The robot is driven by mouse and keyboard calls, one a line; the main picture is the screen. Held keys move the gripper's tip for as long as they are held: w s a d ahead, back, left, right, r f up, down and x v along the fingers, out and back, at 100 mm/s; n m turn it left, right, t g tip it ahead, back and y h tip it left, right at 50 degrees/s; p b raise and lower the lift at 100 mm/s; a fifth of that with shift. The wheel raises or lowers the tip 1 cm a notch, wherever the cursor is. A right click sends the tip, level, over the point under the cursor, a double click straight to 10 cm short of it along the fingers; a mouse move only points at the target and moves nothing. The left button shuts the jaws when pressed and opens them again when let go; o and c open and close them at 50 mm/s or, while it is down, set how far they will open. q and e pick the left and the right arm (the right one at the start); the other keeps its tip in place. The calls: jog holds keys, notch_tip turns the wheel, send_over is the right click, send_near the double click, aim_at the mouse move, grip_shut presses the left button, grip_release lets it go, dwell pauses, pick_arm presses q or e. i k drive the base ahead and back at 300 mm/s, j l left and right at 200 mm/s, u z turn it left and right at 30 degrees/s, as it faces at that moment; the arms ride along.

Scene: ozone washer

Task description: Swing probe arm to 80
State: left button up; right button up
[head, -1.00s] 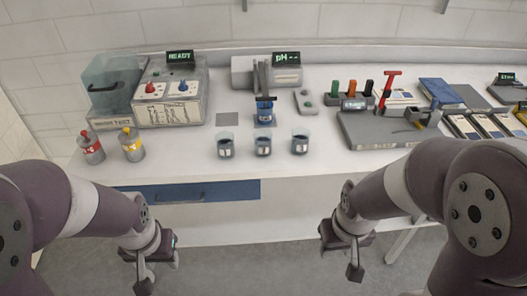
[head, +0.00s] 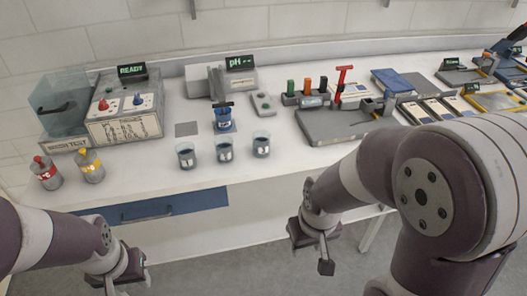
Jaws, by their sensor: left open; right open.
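The pH meter (head: 240,78) stands at the back of the bench with a lit screen reading "pH --". The grey probe arm (head: 216,82) stands beside it, over a blue-labelled cup (head: 224,120) on a blue pad. The arm's angle marks are too small to read. My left gripper (head: 117,283) hangs below the bench front at the lower left, open and empty. My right gripper (head: 318,250) hangs in front of the bench, right of the drawer, open and empty. Both are well apart from the probe arm.
Several beakers (head: 224,151) stand in front of the probe. The washer box (head: 125,110) reads READY; red and yellow bottles (head: 91,166) stand before it. The blue drawer (head: 150,212) is shut.

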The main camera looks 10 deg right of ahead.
aim_at(222, 104)
jog(key=i+l, duration=0.2)
jog(key=i, duration=0.35)
jog(key=i+l, duration=0.2)
jog(key=i, duration=0.3)
